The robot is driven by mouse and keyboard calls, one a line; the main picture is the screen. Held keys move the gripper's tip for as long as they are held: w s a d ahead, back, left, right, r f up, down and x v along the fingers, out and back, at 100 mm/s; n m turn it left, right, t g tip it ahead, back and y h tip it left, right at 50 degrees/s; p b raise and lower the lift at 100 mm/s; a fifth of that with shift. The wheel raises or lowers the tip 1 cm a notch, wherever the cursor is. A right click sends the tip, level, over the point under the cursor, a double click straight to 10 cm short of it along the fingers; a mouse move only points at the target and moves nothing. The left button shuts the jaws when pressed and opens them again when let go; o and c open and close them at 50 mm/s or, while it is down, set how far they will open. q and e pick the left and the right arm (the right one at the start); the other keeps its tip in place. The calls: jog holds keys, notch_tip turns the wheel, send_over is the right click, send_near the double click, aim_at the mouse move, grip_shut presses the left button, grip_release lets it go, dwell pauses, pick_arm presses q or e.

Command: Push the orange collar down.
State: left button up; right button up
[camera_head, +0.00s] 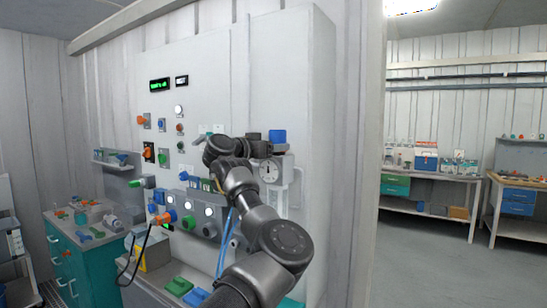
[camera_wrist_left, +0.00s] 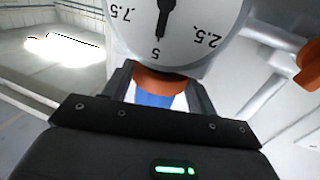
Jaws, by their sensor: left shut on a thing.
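The orange collar (camera_wrist_left: 160,84) shows in the left wrist view, right beside the dial gauge (camera_wrist_left: 170,25), which appears upside down there. A blue cap (camera_wrist_left: 154,99) adjoins the collar on the palm side. My left gripper (camera_wrist_left: 158,80) has one finger on either side of the collar and is shut on it. In the head view the gripper (camera_head: 268,146) is at the top of the gauge (camera_head: 269,171), just below the blue cap (camera_head: 277,136). The collar cannot be made out in the head view. My right gripper is in neither view.
A white panel (camera_head: 215,105) with several knobs and lamps stands behind. Several round fittings and coloured valves (camera_head: 189,222) sit low on it, left of my arm. A teal cabinet (camera_head: 85,255) is at left. Workbenches (camera_head: 430,190) stand far right, with open floor before them.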

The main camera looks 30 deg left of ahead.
pick_arm(q)
jog(key=shift+f, duration=0.3)
jog(key=o, duration=1.1)
jog(key=shift+c, duration=0.2)
jog(key=o, duration=0.3)
jog(key=shift+r, duration=0.1)
jog(key=shift+s, duration=0.1)
jog(key=shift+s+a+b, duration=0.1)
jog(key=shift+s+b, duration=0.2)
jog(key=b+v, duration=0.5)
jog(key=v, duration=0.5)
